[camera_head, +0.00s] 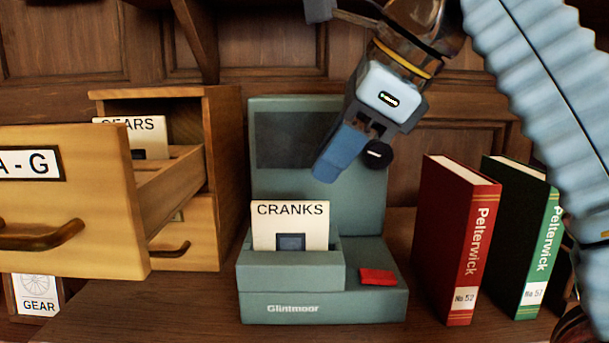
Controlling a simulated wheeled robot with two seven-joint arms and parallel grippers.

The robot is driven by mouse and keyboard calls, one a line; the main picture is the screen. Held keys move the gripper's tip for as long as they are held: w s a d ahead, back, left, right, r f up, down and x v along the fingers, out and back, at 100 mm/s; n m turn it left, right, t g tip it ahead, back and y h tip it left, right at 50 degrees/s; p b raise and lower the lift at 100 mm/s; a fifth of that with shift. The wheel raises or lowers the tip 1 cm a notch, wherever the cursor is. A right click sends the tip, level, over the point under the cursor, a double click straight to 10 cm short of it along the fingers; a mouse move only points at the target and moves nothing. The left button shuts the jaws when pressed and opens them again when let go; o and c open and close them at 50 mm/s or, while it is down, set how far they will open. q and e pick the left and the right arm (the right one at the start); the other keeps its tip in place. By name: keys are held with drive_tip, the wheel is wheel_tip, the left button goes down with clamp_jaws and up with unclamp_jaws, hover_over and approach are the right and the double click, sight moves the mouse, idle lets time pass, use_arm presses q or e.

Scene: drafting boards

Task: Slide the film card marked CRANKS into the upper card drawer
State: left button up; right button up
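The film card marked CRANKS (290,215) stands upright in the front holder of a grey-green Glintmoor reader (380,308). The upper card drawer (95,235), labelled A - G, is pulled out at the left. A card marked GEARS (150,145) stands inside it, partly hidden by the drawer front. My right gripper (328,172) is above and to the right of the CRANKS card, in front of the reader's screen, and apart from the card. Its blue fingers show side-on and overlap, so I cannot tell whether they are open. My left gripper is not in view.
The lower drawer (200,235) of the wooden cabinet (228,150) is shut. A red button (378,277) is on the reader's base. A red book (450,250) and a green book (520,250) stand at the right. A GEAR picture card (38,293) is at lower left.

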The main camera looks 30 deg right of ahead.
sight(296, 207)
drive_tip(key=b+x, duration=0.1)
drive_tip(key=x, duration=1)
drive_tip(key=shift+a+f+b, duration=0.1)
drive_tip(key=shift+f+b, duration=0.1)
drive_tip(key=shift+b, duration=0.2)
drive_tip(key=shift+c, duration=1)
drive_tip(key=shift+o, duration=1)
drive_tip(key=shift+r, duration=0.1)
clamp_jaws()
drive_tip(key=shift+r, duration=0.1)
